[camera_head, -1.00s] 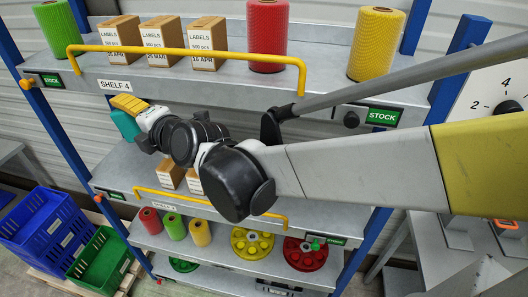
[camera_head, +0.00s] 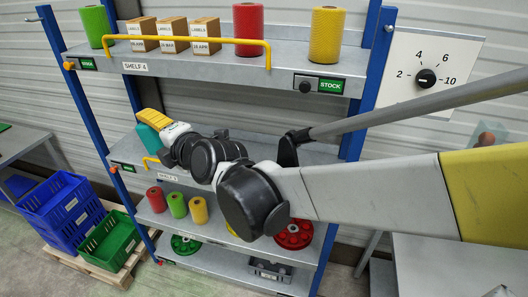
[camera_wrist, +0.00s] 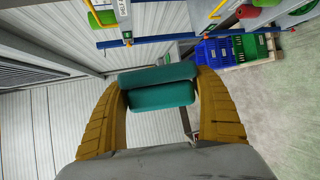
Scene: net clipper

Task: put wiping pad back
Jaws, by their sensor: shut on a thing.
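A teal wiping pad (camera_wrist: 160,88) sits between the two yellow fingers of my gripper (camera_wrist: 160,80) in the wrist view. The fingers are shut on it from both sides. In the head view my gripper (camera_head: 148,128) is at the left end of the shelf rack, in front of the middle shelf's left part. The teal pad (camera_head: 148,138) shows there below the yellow fingers, partly hidden by my wrist. I cannot tell in the head view how far the pad is from the shelf.
The rack's upper shelf (camera_head: 215,65) holds rolls and label boxes behind a yellow rail (camera_head: 190,39). Lower shelves hold small rolls (camera_head: 177,205) and red and green wheels. Blue crates (camera_head: 62,210) and a green crate (camera_head: 108,243) stand on a pallet at left. A dial panel (camera_head: 428,75) hangs at right.

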